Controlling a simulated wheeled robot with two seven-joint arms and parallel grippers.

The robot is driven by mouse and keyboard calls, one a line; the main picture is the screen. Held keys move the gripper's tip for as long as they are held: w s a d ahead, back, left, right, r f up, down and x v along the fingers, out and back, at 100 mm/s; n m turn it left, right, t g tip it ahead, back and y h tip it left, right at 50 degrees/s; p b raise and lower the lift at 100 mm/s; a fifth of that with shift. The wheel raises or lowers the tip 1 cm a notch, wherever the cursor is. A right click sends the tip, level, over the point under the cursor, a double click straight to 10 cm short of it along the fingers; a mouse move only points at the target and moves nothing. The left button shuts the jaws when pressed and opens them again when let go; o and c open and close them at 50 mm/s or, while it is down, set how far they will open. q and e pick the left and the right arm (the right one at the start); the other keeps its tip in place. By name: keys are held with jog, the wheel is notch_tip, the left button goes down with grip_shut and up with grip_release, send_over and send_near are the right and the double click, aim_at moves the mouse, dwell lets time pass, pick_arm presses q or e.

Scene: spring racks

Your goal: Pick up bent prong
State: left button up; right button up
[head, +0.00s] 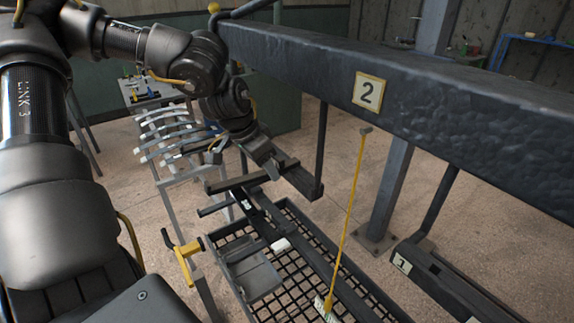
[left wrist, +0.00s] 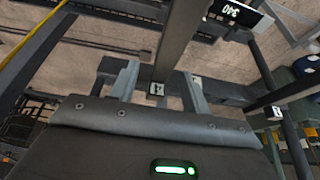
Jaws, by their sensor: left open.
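My left gripper (head: 268,168) hangs beside the dark bars under the beam marked 2. In the left wrist view its two fingers (left wrist: 160,88) stand apart. A dark straight bar (left wrist: 180,40) runs down between them, with a small pale tag at its end; I cannot tell if the fingers touch it. In the head view a dark bar (head: 301,181) joins the foot of an upright rod below the beam, near the gripper. I cannot tell for certain which piece is the bent prong, and no bend shows clearly. My right gripper is not in view.
The thick beam (head: 430,95) with plate 2 crosses the upper right. A black mesh basket (head: 300,285) lies below, with a yellow rod (head: 349,215) above it. A rack of curved pale bars (head: 165,130) stands behind left.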

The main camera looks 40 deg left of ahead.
aim_at(288, 168)
pick_arm(q)
jog(key=p+x, duration=0.1)
jog(key=x, duration=0.3)
jog(key=shift+w+a+p, duration=0.15)
jog(key=shift+p, duration=0.2)
jog(key=shift+f, duration=0.25)
